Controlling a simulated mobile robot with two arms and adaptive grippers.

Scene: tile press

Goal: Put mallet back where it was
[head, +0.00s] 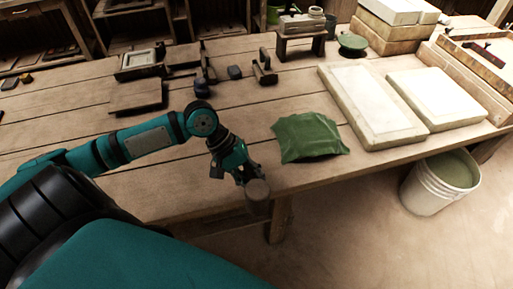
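My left gripper (242,176) hangs over the front edge of the wooden table. It appears shut on the mallet (257,192), whose dark brown round head shows just beyond the fingertips. The mallet's handle is mostly hidden by the gripper and cannot be made out. The mallet is beside the table's front edge in this view; its exact height above the top cannot be told. My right gripper is not in view.
A crumpled green cloth (308,137) lies just right of my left gripper. Two pale slabs (371,107) lie further right. Small dark tools and wooden blocks (265,72) stand behind. A white bucket (424,190) stands on the floor. Planks left of the cloth are mostly clear.

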